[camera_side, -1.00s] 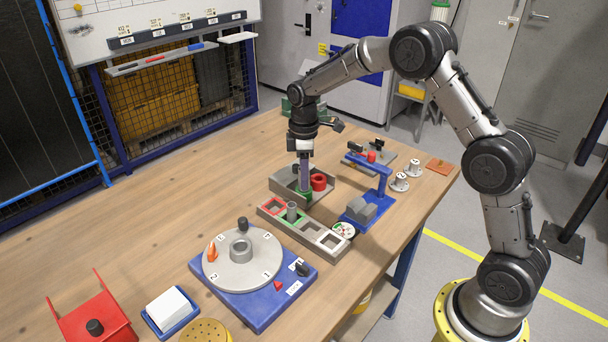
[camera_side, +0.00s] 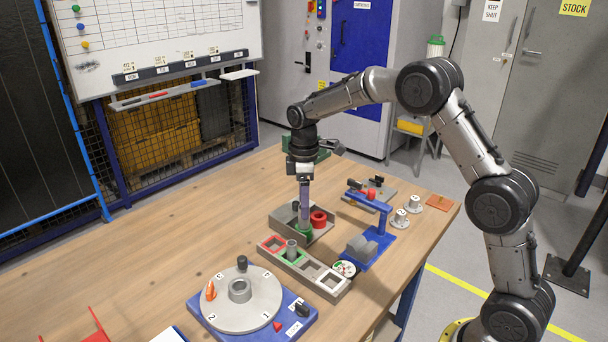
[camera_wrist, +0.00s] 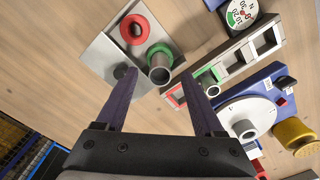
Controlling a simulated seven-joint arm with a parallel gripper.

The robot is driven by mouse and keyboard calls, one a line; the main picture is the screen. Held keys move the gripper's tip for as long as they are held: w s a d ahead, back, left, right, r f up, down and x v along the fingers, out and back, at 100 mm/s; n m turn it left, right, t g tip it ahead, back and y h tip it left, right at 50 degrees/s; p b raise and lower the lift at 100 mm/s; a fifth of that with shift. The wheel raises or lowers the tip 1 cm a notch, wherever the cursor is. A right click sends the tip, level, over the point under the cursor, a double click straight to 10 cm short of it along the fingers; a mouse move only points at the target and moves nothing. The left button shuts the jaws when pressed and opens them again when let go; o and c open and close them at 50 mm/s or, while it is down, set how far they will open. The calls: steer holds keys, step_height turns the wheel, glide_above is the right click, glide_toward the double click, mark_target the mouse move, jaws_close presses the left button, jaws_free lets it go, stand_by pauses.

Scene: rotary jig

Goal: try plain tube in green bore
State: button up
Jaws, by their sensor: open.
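A grey tube (camera_wrist: 160,72) stands up inside a green ring (camera_wrist: 157,50) in the wrist view. In the side view the green ring (camera_side: 304,232) sits at the front of the grey tray (camera_side: 328,232), and my finger hides the tube. My gripper (camera_wrist: 162,78) is open, with its two purple fingers apart on either side of the tube; I cannot tell whether either touches it. In the side view my gripper (camera_side: 305,222) points straight down over the tray. A red ring (camera_side: 318,218) lies beside the green one. Another grey tube (camera_side: 291,249) stands in the green-framed rack slot.
The rack (camera_side: 326,284) with framed slots lies in front of the tray. The turntable (camera_side: 262,310) on a blue base is nearer the camera. A blue stand (camera_side: 383,240) is at the right. A black knob (camera_wrist: 124,71) is close to one finger.

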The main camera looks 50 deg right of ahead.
step_height(320, 180, up, 14)
steer(key=t, duration=0.1)
steer(key=s+a+r+t, duration=0.15)
steer(key=s+r, duration=0.25)
steer(key=s, duration=0.4)
steer(key=s+a+r+t, duration=0.1)
steer(key=s+a+r, duration=0.2)
steer(key=s+r, duration=0.3)
steer(key=s+f+m+t, duration=0.1)
steer(key=s+f+m, duration=0.3)
steer(key=s, duration=0.5)
steer(key=s+a+f+m+t, duration=0.1)
steer(key=s+f+m, duration=0.4)
steer(key=s+f, duration=0.3)
steer(key=shift+s, duration=0.55)
